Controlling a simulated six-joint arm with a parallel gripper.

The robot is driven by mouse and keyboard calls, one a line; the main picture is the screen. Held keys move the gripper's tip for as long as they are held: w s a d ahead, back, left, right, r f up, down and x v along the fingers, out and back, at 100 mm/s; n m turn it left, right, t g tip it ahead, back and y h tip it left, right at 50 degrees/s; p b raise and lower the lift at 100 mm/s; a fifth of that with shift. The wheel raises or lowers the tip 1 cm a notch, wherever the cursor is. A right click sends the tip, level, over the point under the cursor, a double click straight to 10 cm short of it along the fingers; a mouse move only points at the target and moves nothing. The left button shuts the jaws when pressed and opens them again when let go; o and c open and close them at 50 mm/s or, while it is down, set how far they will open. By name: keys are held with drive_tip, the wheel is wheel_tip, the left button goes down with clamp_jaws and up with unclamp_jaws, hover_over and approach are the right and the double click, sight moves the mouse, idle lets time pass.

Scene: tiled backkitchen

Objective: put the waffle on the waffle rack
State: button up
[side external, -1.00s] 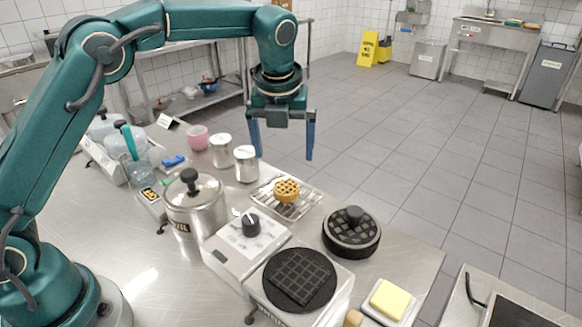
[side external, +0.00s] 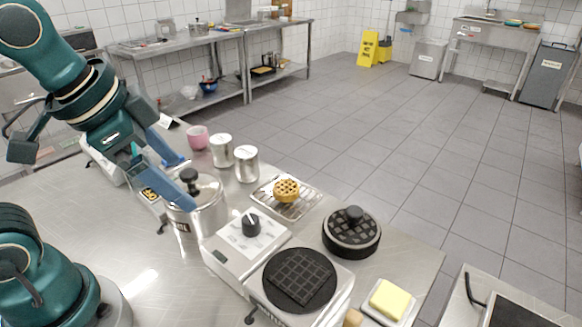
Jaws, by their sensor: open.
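The waffle (side external: 286,190) is round and golden with a grid pattern. It lies on the waffle rack (side external: 301,208), a wire rack over a shallow metal tray in the middle of the steel table. My gripper (side external: 183,168) is open and empty, with blue fingers, to the left of the rack. Its fingers are apart from the waffle, and one overlaps the view of the steel pot. Nothing hides the waffle.
A lidded steel pot (side external: 197,210) stands left of the rack. Two metal canisters (side external: 246,164) and a pink cup (side external: 197,137) stand behind. The waffle iron's black plate (side external: 300,281), its round lid (side external: 351,233) and a butter dish (side external: 389,300) are in front and right.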

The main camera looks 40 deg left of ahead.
drive_tip(key=s+f+n, duration=0.1)
drive_tip(key=n, duration=0.1)
drive_tip(key=s+f+n, duration=0.1)
drive_tip(key=s+n, duration=0.1)
drive_tip(key=shift+s+f+n, duration=0.15)
drive_tip(key=shift+f+n, duration=0.05)
drive_tip(key=shift+n, duration=0.1)
drive_tip(key=w+a+r+m, duration=0.3)
drive_tip(key=w+a+r, duration=0.2)
drive_tip(key=w+r, duration=0.8)
drive_tip(key=w+a+f+n, duration=0.2)
drive_tip(key=w+a+f, duration=0.1)
drive_tip(key=a, duration=0.6)
drive_tip(key=w+a+f+n, duration=0.1)
drive_tip(key=w+a+f, duration=0.2)
drive_tip(key=a, duration=0.6)
drive_tip(key=x, duration=1)
drive_tip(key=shift+d+g, duration=0.3)
